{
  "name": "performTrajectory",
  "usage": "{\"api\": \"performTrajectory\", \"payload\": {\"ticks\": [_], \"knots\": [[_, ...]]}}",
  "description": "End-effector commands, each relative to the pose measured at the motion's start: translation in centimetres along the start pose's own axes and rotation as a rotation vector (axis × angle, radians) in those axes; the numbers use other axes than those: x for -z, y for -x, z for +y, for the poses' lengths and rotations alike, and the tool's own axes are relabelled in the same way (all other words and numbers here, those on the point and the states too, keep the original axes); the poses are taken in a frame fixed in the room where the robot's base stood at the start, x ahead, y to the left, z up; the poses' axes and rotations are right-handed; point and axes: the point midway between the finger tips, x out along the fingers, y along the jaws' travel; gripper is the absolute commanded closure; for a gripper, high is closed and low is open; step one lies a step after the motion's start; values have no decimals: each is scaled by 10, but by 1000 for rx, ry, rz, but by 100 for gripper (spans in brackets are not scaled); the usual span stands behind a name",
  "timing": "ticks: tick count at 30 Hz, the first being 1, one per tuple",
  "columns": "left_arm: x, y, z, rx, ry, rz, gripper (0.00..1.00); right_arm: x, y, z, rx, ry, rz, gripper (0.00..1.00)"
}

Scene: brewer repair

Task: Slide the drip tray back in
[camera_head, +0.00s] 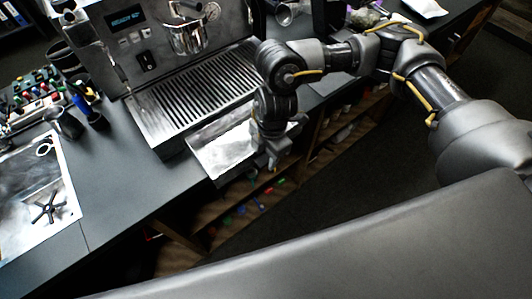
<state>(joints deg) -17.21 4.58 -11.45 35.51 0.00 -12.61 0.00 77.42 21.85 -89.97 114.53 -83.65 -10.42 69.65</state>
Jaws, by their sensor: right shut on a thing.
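The drip tray (220,152) is a shiny shallow metal tray. It sticks out from under the front of the espresso machine (150,100), over the counter's front edge, below the slotted grate (205,88). My right gripper (271,160) points down at the tray's outer right end and is shut on it. The fingertips are small and partly hidden by the wrist. How far the tray's back reaches under the machine is hidden. My left gripper is not in view.
Open shelves (235,205) with small items sit under the counter. The counter between sink and machine is clear.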

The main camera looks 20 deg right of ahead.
Motion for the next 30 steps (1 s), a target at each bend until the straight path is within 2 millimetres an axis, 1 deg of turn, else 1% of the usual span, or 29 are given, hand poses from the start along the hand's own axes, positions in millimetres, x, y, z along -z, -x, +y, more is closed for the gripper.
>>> {"api": "performTrajectory", "payload": {"ticks": [4,16,30], "knots": [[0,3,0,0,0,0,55,0,1,0,-1,-1,0,100],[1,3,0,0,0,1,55,0,0,0,-1,0,0,100],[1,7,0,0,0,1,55,0,0,0,-1,-1,0,100]]}}
